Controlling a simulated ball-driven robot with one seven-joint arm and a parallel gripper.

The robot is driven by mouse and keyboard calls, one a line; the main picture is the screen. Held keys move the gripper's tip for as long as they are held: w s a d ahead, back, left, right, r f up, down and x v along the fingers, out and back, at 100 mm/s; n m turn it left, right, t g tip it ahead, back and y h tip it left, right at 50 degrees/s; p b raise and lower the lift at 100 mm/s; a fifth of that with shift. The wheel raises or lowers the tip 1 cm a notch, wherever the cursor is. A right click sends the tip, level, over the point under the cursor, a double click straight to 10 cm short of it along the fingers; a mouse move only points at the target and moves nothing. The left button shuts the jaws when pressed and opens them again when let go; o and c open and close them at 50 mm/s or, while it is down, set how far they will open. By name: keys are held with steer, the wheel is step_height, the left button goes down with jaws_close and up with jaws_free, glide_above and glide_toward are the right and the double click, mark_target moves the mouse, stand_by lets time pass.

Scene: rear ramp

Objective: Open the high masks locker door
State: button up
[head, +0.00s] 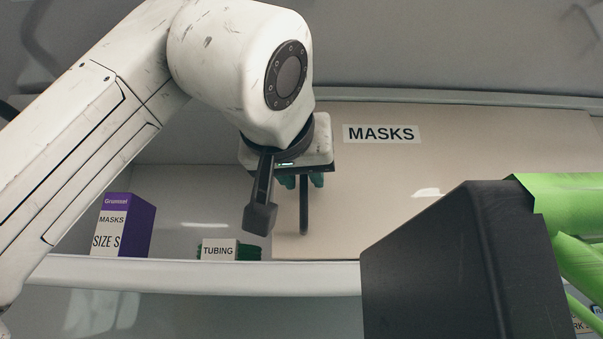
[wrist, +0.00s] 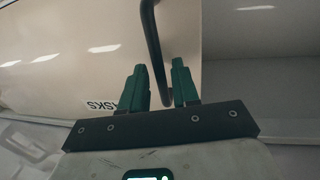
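The masks locker door (head: 370,200) is a beige panel with a MASKS label (head: 381,134). It covers the right part of the high locker; the left part shows open shelf. A dark bar handle (head: 304,212) stands near the door's left edge. My gripper (head: 301,181) is at the handle's upper end. In the wrist view, my gripper (wrist: 159,68) has its green fingers apart, with the handle (wrist: 154,45) running between them, nearer the right finger. The door (wrist: 70,45) fills the left of that view. Any contact with the handle cannot be told.
On the locker shelf stand a purple-and-white masks box (head: 125,225) and a green tubing pack (head: 230,250). The white shelf edge (head: 200,275) runs below them. A dark block (head: 450,270) and bright green items (head: 565,215) fill the lower right foreground.

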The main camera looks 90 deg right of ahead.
steer(key=shift+o, duration=0.5)
steer(key=shift+w+a, duration=0.1)
steer(key=shift+a, duration=0.25)
steer(key=w+a+b, duration=0.1)
steer(key=a+b, duration=0.1)
steer(key=a, duration=0.8)
steer(key=shift+w, duration=0.3)
